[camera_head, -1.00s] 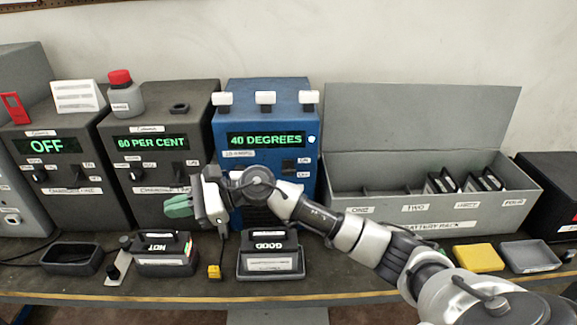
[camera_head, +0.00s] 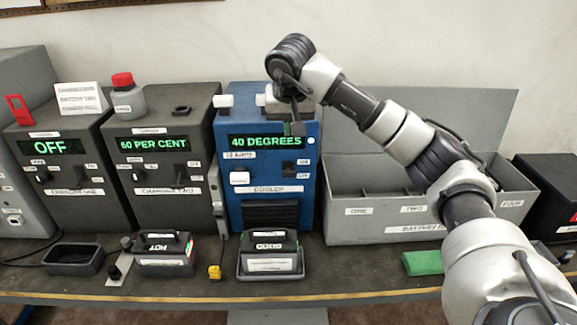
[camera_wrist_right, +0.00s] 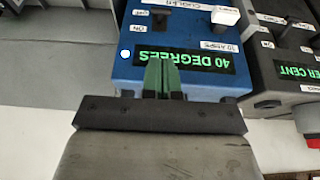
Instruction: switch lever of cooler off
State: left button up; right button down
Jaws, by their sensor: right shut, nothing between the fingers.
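The cooler (camera_head: 229,136) is a blue box with a green "40 DEGREES" display. Its small black lever (camera_head: 289,168) is on the front, right of centre, beside two labels. The lever also shows in the wrist view (camera_wrist_right: 160,20), upside down, by the ON and OFF labels; its position is too small to tell. My right gripper (camera_head: 297,128) is shut and empty at the cooler's upper front edge, above the lever. Its green fingertips (camera_wrist_right: 162,76) show together in the wrist view, over the display's edge and apart from the lever. My left gripper is out of view.
Charger one (camera_head: 85,206) and charger two (camera_head: 144,206) stand left of the cooler. A battery (camera_head: 270,244) lies in a holder before it. The grey battery rack (camera_head: 372,226) is at right, partly behind my arm. A green block (camera_head: 422,262) lies on the bench.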

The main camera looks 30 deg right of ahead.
aim_at(289, 171)
jog(key=shift+f, duration=0.15)
jog(key=p+x, duration=0.2)
jog(key=x, duration=0.4)
jog(key=p+x, duration=0.2)
jog(key=x, duration=0.4)
jog(key=shift+s+a+f, duration=0.1)
jog(key=shift+a+f, duration=0.1)
jog(key=shift+f, duration=0.1)
jog(key=shift+d+f+p, duration=0.1)
jog(key=shift+f+p, duration=0.2)
jog(key=shift+f, duration=0.35)
